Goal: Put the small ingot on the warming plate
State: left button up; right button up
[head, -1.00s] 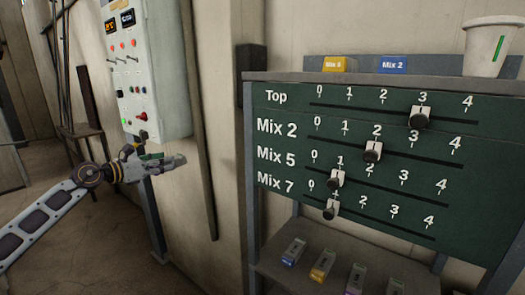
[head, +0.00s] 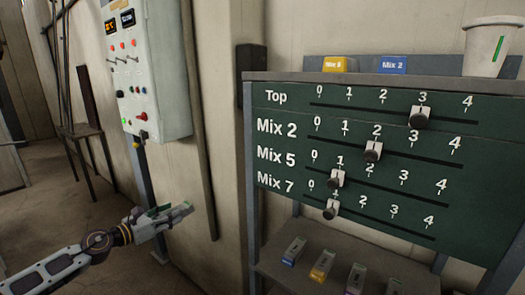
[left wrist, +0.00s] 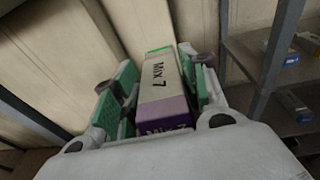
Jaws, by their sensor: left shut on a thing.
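My left gripper (head: 172,214) is low at the left of the head view, in front of the wall and clear of the shelf. In the left wrist view its green-padded fingers are shut on a pale block (left wrist: 158,82) with a purple end, marked "Mix 7". Nothing in view is clearly an ingot or a warming plate, and I cannot tell whether this block is the ingot. My right gripper is not in view.
A green slider board (head: 370,170) with rows Top, Mix 2, Mix 5 and Mix 7 fills the right. Several small blocks lie on the shelf (head: 280,262) below. A white cup (head: 487,50) stands on top. A control box (head: 150,70) hangs on the left wall.

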pick_arm(q)
jog(key=s+f+n+t+y, duration=0.1)
jog(key=s+f, duration=1.7)
jog(key=f, duration=0.1)
jog(key=d+n+t+y, duration=0.1)
jog(key=d+n+y, duration=0.4)
jog(key=d, duration=0.5)
jog(key=shift+s+t+y, duration=0.15)
jog(key=shift+t+y, duration=0.15)
jog(key=shift+y, duration=1)
jog(key=shift+f, duration=0.15)
dwell(0.8)
